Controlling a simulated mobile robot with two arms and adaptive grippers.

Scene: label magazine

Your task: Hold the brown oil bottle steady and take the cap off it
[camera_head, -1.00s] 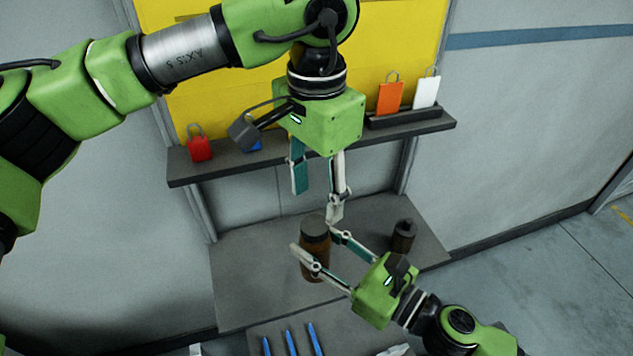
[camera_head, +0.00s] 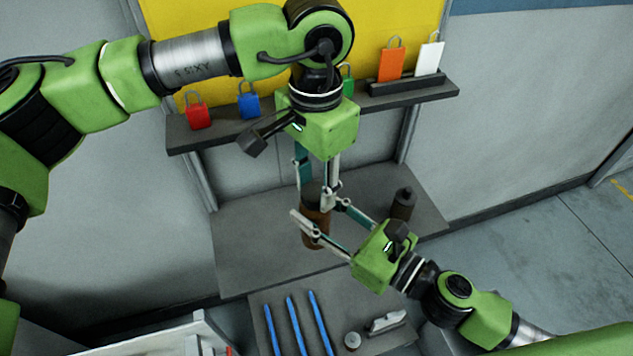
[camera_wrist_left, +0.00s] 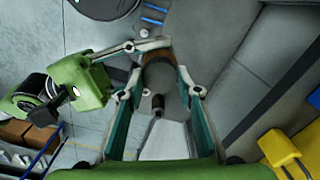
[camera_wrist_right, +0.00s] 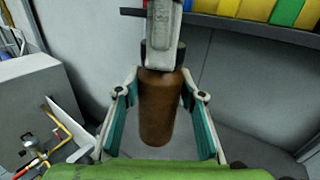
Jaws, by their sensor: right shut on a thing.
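The brown oil bottle (camera_head: 316,236) stands upright on the grey bench, with a dark cap (camera_head: 311,190) on top. My right gripper (camera_head: 325,219) is shut on the bottle's body from the front right; the right wrist view shows the bottle (camera_wrist_right: 158,108) between its fingers. My left gripper (camera_head: 316,188) points down from above, its fingers on either side of the cap. In the left wrist view its fingers (camera_wrist_left: 159,72) look spread, with the bottle top between them. One left finger partly hides the cap (camera_wrist_right: 146,52) in the right wrist view.
A smaller dark bottle (camera_head: 403,206) stands on the bench to the right. A shelf (camera_head: 215,137) behind holds several coloured padlocks. Blue pens (camera_head: 294,325) and small items lie on a lower front surface. The bench's left part is clear.

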